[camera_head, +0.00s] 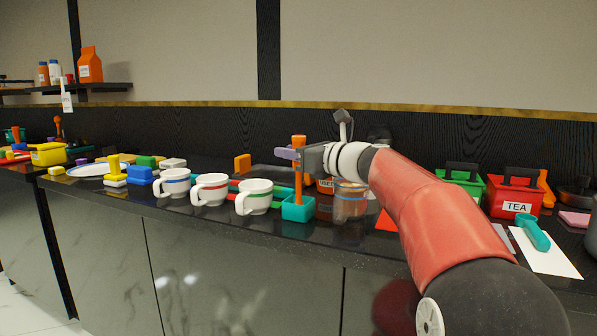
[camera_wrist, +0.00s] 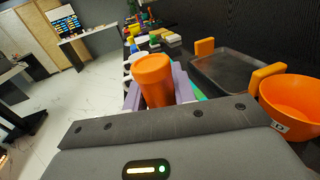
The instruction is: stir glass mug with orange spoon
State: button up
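The orange spoon (camera_head: 299,182) stands upright with its lower end in a teal holder (camera_head: 298,210). Its thick orange handle also fills the middle of the wrist view (camera_wrist: 154,80). My gripper (camera_head: 297,154) is at the upper part of the handle, with a purple finger close against each side; in the wrist view my gripper (camera_wrist: 157,88) looks shut on it. The spoon's bowl is hidden. The glass mug (camera_head: 350,203), clear with an orange-brown tint, stands just right of the holder, below my wrist, and its upper part is partly covered by my arm.
Three white mugs with coloured bands, such as the green-banded one (camera_head: 254,197), stand left of the holder. A dark tray (camera_wrist: 236,78) and an orange bowl (camera_wrist: 292,102) lie nearby. A red TEA box (camera_head: 515,197) and a green box stand at right. The wall closes the back.

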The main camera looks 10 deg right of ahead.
jog(key=c, duration=0.4)
jog(key=shift+o, duration=0.2)
notch_tip(320, 180, up, 5)
jog(key=p, duration=0.5)
